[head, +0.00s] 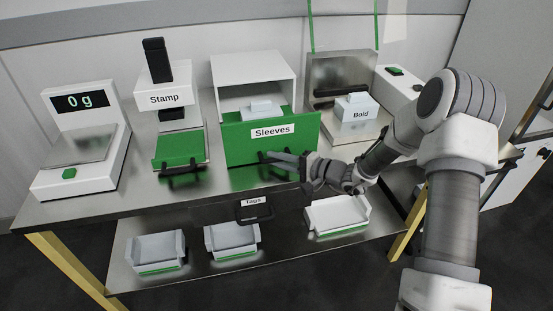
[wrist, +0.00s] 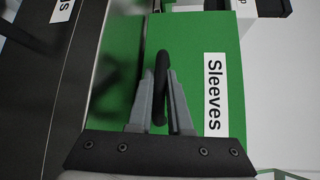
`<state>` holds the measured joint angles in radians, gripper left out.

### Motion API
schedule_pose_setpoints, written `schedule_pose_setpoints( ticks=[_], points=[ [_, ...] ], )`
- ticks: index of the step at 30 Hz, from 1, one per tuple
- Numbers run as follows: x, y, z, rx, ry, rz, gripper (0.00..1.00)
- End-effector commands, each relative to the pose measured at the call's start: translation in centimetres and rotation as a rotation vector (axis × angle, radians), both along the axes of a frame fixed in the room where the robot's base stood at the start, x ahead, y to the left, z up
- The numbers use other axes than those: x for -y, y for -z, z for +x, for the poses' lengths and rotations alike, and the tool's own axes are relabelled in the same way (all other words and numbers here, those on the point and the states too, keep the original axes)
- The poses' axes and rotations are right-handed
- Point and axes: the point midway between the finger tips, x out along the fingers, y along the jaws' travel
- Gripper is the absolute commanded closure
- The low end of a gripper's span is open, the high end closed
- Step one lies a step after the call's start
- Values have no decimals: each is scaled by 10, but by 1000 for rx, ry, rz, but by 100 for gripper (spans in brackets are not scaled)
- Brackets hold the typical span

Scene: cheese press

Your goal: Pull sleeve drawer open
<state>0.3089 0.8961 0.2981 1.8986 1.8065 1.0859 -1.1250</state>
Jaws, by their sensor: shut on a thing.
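The sleeve drawer has a green front (head: 240,142) labelled "Sleeves" and stands at the middle of the bench. The front sits forward of its white box housing (head: 253,70), and a pale item (head: 260,107) shows behind its top edge. My gripper (head: 270,157) reaches in from the right at the lower part of the front. In the wrist view my gripper (wrist: 161,80) is shut on the black drawer handle (wrist: 162,60), with one finger on each side. The green front (wrist: 215,40) fills the middle of that view. The handle is mostly hidden in the head view.
A scale (head: 78,145) reading 0 g and a stamp unit (head: 165,97) stand left of the drawer. A "Bold" block (head: 360,112) stands right. A "Tags" drawer (head: 253,212) hangs below. White trays (head: 155,252) sit on the lower shelf.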

Motion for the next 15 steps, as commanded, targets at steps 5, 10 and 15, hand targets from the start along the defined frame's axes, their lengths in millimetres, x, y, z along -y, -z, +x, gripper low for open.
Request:
schedule_pose_setpoints(
  ticks=[5,10,15],
  points=[
    [0,0,0,0,1,0,79],
    [0,0,0,0,1,0,53],
    [0,0,0,0,0,0,53]
  ],
)
